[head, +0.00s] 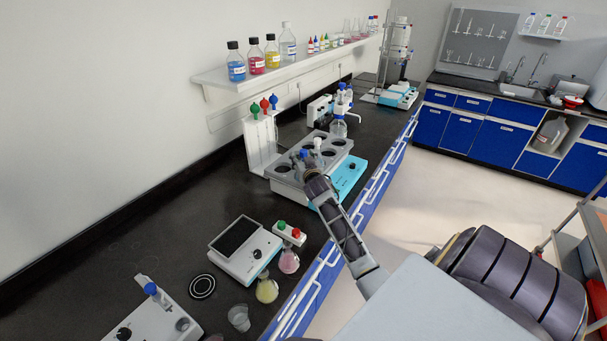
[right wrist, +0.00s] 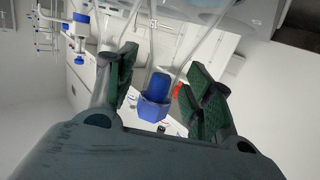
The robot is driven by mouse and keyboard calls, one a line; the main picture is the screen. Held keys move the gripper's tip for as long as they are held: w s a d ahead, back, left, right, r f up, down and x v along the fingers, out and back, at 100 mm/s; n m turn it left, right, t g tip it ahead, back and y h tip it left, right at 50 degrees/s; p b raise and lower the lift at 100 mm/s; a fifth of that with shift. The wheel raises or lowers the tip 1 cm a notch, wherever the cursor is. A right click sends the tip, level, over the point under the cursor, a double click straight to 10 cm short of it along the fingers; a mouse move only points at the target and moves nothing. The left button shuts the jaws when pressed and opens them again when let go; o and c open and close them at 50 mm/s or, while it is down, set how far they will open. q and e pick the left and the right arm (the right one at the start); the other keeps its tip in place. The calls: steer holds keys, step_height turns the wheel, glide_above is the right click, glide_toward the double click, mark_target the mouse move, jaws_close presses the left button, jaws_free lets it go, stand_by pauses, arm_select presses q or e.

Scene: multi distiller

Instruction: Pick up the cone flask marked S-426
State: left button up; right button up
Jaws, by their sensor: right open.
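No label reading S-426 can be made out. A small flask with pink liquid (head: 289,263) and one with yellow liquid (head: 267,291) stand on the black bench, near its front edge. Their marks are too small to read. My right gripper (head: 308,165) is well beyond them, over the front of a grey block with round wells (head: 283,186). In the right wrist view my right gripper (right wrist: 162,88) is open, with a blue capped part (right wrist: 155,97) showing between its fingers. I cannot tell whether they touch it. My left gripper is not in view.
A balance-like device (head: 245,248), a small red-and-green-topped holder (head: 289,233) and a clear beaker (head: 239,318) are near the flasks. A wall shelf (head: 270,72) holds bottles and glassware. Bare bench lies left of the balance-like device.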

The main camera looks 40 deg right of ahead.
jaws_close()
stand_by(0.4)
steer(key=shift+r, duration=0.1)
steer(key=shift+r+b, duration=0.55)
steer(key=shift+r, duration=4.4)
